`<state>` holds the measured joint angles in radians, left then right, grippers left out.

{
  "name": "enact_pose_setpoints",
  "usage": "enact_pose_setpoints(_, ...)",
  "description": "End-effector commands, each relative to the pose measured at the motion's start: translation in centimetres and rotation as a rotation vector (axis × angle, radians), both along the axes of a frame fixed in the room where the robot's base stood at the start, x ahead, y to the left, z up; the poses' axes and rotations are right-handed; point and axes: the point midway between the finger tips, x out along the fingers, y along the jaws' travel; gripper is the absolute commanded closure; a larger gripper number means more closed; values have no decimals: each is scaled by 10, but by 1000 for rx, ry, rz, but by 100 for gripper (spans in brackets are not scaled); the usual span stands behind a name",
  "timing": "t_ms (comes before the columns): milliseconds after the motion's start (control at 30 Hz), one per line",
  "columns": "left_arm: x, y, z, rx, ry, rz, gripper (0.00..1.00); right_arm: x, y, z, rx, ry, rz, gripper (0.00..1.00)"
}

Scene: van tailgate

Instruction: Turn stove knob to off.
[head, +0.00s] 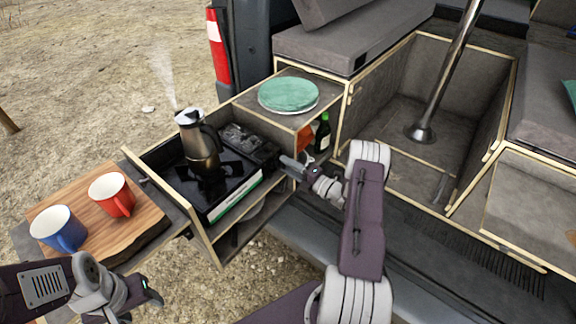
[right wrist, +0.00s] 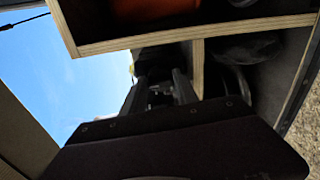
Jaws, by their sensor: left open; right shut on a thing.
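The black camping stove (head: 225,190) sits in the pull-out kitchen box, with a steaming metal moka pot (head: 198,140) on its burner. My right gripper (head: 284,162) reaches the stove's right end, where the knob sits, and is shut on it. The knob itself is hidden by the fingers in the head view. The right wrist view is dark, and the fingers (right wrist: 160,88) show only partly, so the knob's angle cannot be told. My left gripper (head: 152,297) is open and empty at the lower left, below the cutting board.
A wooden board (head: 95,215) on the side shelf carries a red mug (head: 112,194) and a blue mug (head: 58,229). Green plates (head: 288,94) lie on the box top. A dark bottle (head: 322,133) stands close behind my right gripper. A metal table post (head: 445,80) rises at right.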

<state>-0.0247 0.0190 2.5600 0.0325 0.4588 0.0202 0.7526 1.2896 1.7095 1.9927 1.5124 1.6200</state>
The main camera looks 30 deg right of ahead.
Motion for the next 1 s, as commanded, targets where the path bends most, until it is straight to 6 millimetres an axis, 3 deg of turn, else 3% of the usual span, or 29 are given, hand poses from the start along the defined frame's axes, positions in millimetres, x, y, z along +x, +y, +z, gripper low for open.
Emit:
enact_pose_setpoints(767,0,0,2,0,0,0,43,0,0,0,90,37,-1,100)
enact_pose_setpoints(800,0,0,2,0,0,0,43,0,0,0,90,37,-1,59)
enact_pose_setpoints(833,0,0,2,0,0,0,43,0,0,0,90,37,-1,51)
enact_pose_setpoints(867,0,0,2,0,0,0,43,0,0,0,90,37,-1,43)
enact_pose_setpoints(1000,0,0,2,0,0,0,43,0,0,0,89,37,-1,43)
